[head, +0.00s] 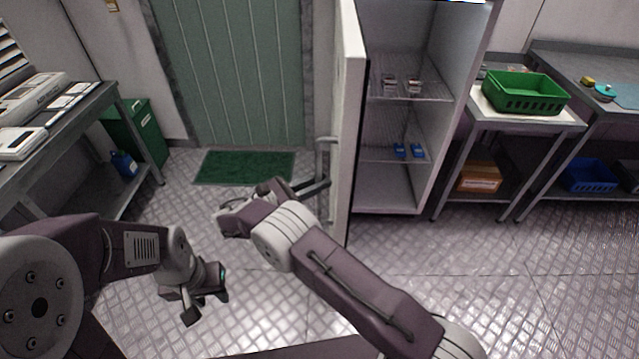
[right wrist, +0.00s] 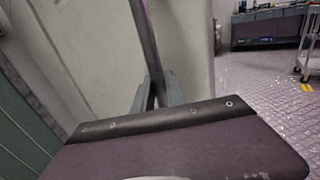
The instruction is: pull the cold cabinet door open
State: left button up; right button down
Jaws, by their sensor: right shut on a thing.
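The cold cabinet (head: 460,95) stands right of centre in the head view. Its white door (head: 350,120) is swung well open, seen nearly edge-on, and the shelves inside show. A vertical grey bar handle (head: 321,160) is on the door's outer face. My right gripper (head: 322,186) is at the lower part of this handle. In the right wrist view the handle (right wrist: 145,40) runs down between the fingers (right wrist: 156,95), which are shut on it. My left gripper (head: 209,300) is low over the floor at the left, open and empty, away from the door.
Inside the cabinet, small punnets sit on wire shelves (head: 405,90). A table with a green crate (head: 524,94) stands to the right. A bench (head: 70,110) and green bin (head: 140,135) are at the left. A green mat (head: 245,167) lies before the green wall door (head: 235,70). Floor left of the cabinet door is clear.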

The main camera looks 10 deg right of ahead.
jog(key=shift+r, duration=0.1)
jog(key=c, duration=1.4)
grip_release()
jog(key=shift+o, duration=0.2)
jog(key=b+v, duration=0.4)
jog(key=v, duration=0.5)
